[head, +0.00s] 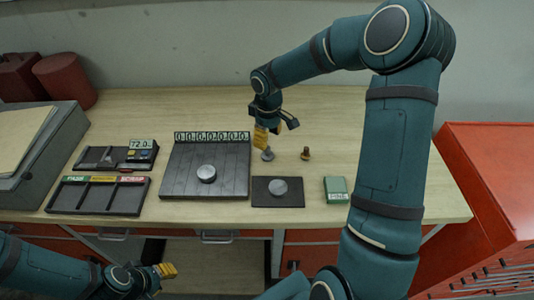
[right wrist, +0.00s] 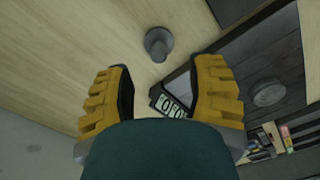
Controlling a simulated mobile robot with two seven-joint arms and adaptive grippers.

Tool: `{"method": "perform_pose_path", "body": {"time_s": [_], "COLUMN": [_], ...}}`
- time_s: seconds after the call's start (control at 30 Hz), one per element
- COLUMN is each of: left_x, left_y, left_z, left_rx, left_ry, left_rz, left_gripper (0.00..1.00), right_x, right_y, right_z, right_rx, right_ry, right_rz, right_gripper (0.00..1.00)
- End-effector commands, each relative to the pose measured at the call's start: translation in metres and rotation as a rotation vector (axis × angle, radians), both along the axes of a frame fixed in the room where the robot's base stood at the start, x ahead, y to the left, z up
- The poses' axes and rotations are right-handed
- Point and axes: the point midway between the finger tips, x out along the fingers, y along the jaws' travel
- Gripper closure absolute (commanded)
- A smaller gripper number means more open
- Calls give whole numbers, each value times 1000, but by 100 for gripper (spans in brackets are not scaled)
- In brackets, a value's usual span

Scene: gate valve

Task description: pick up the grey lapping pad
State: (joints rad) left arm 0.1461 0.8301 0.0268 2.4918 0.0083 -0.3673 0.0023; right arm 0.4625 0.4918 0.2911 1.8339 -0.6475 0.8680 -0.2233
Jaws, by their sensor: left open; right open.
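A small grey knobbed piece (head: 267,154), which I take for the grey lapping pad, stands on the wooden table right of the dark slatted plate. It also shows in the right wrist view (right wrist: 158,43), apart from the fingers and beyond their tips. My right gripper (head: 265,138) hangs just above and behind it, open, with its yellow fingers (right wrist: 160,92) spread and nothing between them. My left gripper (head: 164,271) is open and empty, low in front of the table's front edge.
A brass knobbed piece (head: 305,154) stands just right of the grey one. The dark plate (head: 180,155) carries a grey disc (head: 206,173); another disc (head: 279,187) lies on a small dark mat (head: 262,200). A green box (head: 335,190) and sorting tray (head: 98,207) are near the front.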

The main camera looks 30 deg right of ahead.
Motion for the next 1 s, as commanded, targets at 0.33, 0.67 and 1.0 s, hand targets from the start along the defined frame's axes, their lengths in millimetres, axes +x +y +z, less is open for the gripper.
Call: {"method": "perform_pose_path", "body": {"time_s": [0.33, 0.67, 1.0], "left_x": [0, 0, 0], "left_y": [0, 0, 0], "left_z": [-1, -2, -2], "left_rx": [1, 0, 1], "left_ry": [-1, 0, 0], "left_rz": [0, 0, 0], "left_gripper": [65, 65, 65], "right_x": [0, 2, 3], "right_y": [0, 0, 0], "right_z": [-30, -70, -71], "right_rx": [1, 0, 0], "right_ry": [3, 1, 0], "right_rz": [0, 0, -1], "right_gripper": [45, 45, 68]}}
